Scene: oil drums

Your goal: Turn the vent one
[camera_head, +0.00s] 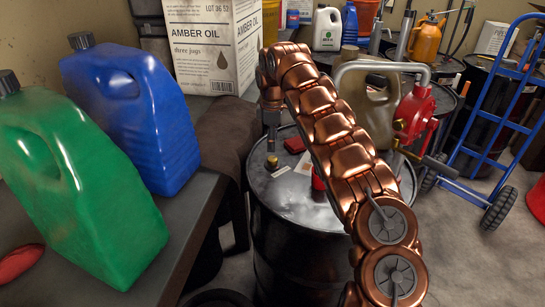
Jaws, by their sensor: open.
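A black oil drum (310,207) stands in the middle, its dark top partly hidden by my copper arm. A small yellow cap, which looks like the vent (272,161), sits on the left part of the drum top. My gripper (271,148) points down just above the cap, with its jaws open. It looks very small here, so I cannot tell whether the fingertips are around the cap or touching it.
A red pump (414,110) with a grey pipe rises at the right of the drum. A small red item (295,145) lies on the drum top. Blue (135,110) and green (75,195) jugs stand on the left bench. A blue hand truck (496,130) stands at right.

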